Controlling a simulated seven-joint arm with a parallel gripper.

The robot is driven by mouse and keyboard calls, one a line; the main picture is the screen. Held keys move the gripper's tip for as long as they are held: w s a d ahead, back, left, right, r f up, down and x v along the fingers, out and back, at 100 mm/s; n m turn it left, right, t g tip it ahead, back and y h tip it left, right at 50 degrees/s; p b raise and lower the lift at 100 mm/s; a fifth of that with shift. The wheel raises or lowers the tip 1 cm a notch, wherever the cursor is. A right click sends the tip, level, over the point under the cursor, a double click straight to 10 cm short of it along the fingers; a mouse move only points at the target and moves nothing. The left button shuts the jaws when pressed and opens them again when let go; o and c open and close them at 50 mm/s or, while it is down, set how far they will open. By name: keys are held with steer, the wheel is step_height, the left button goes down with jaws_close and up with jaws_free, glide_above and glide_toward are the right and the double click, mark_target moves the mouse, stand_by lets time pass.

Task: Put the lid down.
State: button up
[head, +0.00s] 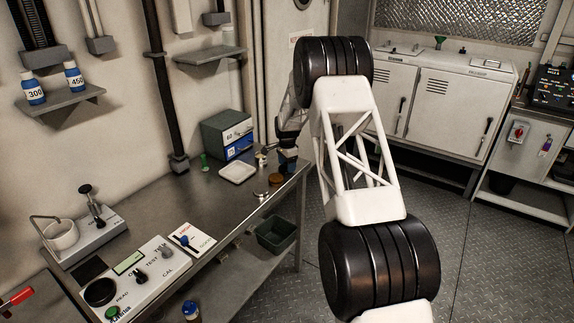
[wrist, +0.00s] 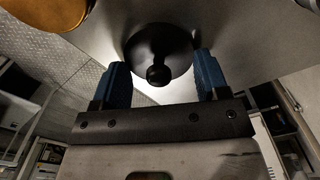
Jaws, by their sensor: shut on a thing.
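The lid (wrist: 158,48) is a dark round disc with a small knob, seen between the two blue fingers in the wrist view. My gripper (wrist: 161,62) is shut on it. In the head view my gripper (head: 287,163) is over the far right end of the metal bench (head: 215,205). The lid cannot be made out there. Whether the lid touches anything beneath is unclear.
A brown round container (head: 276,180) sits just below my gripper. A small silver item (head: 261,194) lies near it. A white tray (head: 238,172) and a grey-blue drawer box (head: 228,136) stand to the left. The bench's right edge is close.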

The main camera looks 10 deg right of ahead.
steer(key=shift+f, duration=0.2)
steer(key=o, duration=0.9)
steer(key=shift+r, duration=0.2)
step_height(320, 180, up, 12)
stand_by(0.3)
stand_by(0.5)
